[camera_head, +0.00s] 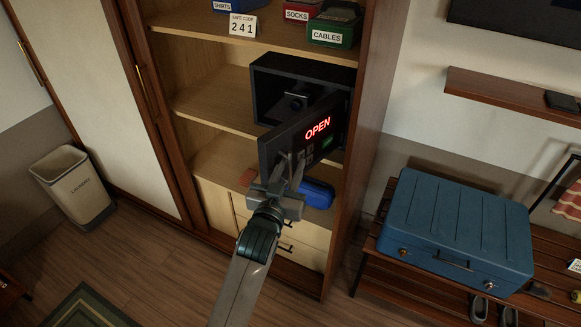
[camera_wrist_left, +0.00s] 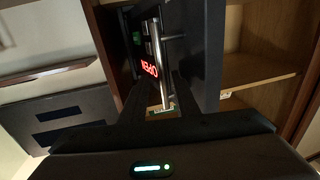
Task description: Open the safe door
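The safe (camera_head: 262,92) stands on a wardrobe shelf, a dark box with its front open. Its door (camera_head: 270,150) is swung out toward the front, and its display (camera_head: 317,127) glows red with "OPEN". My left gripper (camera_head: 289,160) is at the lower left part of the door's outer face, by the handle. In the left wrist view the silver bar handle (camera_wrist_left: 158,45) runs down between my left fingers (camera_wrist_left: 160,92). The frames do not settle whether the fingers are closed on it. My right gripper is not in view.
A blue case (camera_head: 318,193) lies on the shelf below the door. The wardrobe's right side panel (camera_head: 376,110) stands close beside the safe. A card (camera_head: 243,25) reading "SAFE CODE 241" is above. A large blue suitcase (camera_head: 455,225) rests on a bench at right. The floor in front is clear.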

